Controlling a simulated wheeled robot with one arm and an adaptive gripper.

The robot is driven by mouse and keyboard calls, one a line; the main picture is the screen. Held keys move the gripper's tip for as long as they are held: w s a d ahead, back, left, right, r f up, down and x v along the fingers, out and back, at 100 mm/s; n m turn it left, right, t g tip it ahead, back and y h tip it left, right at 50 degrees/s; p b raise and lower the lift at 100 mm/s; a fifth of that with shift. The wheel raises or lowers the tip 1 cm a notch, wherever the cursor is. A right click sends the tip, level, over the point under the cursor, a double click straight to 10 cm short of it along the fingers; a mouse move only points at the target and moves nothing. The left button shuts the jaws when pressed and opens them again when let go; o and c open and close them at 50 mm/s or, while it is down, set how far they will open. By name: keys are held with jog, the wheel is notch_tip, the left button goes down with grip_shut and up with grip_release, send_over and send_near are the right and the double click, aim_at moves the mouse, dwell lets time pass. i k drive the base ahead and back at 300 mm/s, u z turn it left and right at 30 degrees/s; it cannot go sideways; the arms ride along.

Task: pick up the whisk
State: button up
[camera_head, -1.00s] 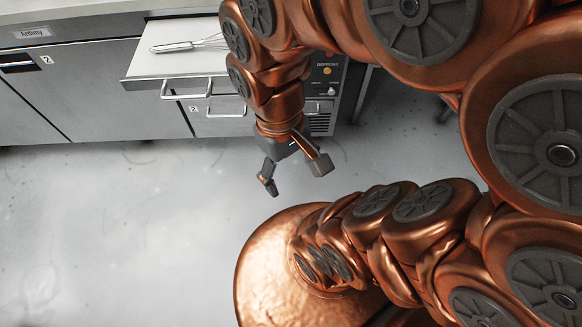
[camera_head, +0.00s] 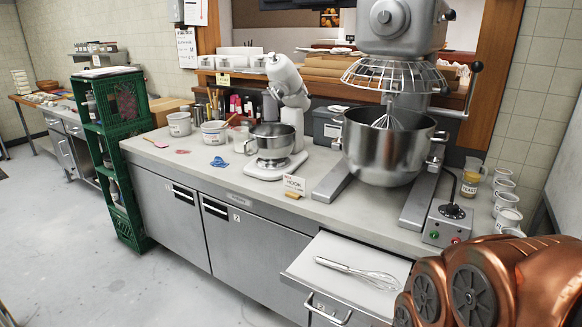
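A wire whisk (camera_head: 357,272) with a metal handle lies flat inside the open drawer (camera_head: 330,287) below the counter. Its handle points left and its wire loops point right. The drawer is pulled out and has a bar handle on its front. My copper arm shows at the lower right, in front of the drawer's right side. My gripper is outside this view. Another wire whisk head (camera_head: 388,121) hangs in the bowl of the big mixer, as part of that machine.
The steel counter (camera_head: 225,185) carries a small stand mixer (camera_head: 287,100), a large mixer bowl (camera_head: 385,150), tubs (camera_head: 180,124), a control box (camera_head: 447,222) and a jug (camera_head: 471,182). Green crates (camera_head: 118,165) stand at its left end. The floor (camera_head: 70,240) at left is clear.

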aim_at(322, 261)
jog(key=u, duration=1.3)
jog(key=i, duration=1.45)
jog(key=z, duration=1.75)
